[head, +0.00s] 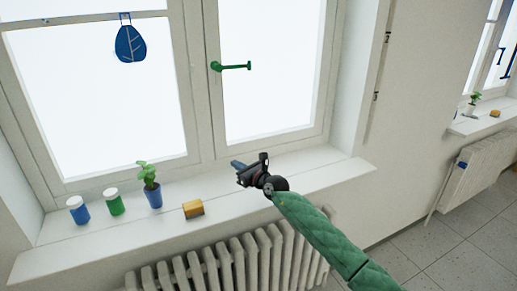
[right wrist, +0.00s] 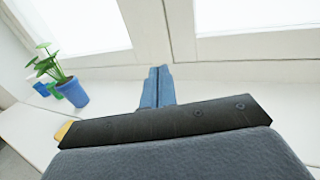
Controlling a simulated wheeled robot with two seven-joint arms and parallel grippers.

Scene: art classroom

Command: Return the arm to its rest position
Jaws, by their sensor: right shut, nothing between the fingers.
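My right arm (head: 320,232), in a green quilted sleeve, reaches in from the lower right in the head view. Its gripper (head: 237,164) is over the window sill, in front of the window frame. In the right wrist view the blue fingers (right wrist: 157,85) are pressed together with nothing between them, pointing toward the window. The green window handle (head: 231,66) is on the frame above the gripper, apart from it. My left gripper does not show in either view.
On the sill (head: 240,187) stand a blue jar (head: 78,211), a green jar (head: 115,203), a potted plant (head: 153,190) and a yellow block (head: 193,209), left of my gripper. A radiator (head: 215,270) is below. A blue leaf ornament (head: 130,44) hangs at the window.

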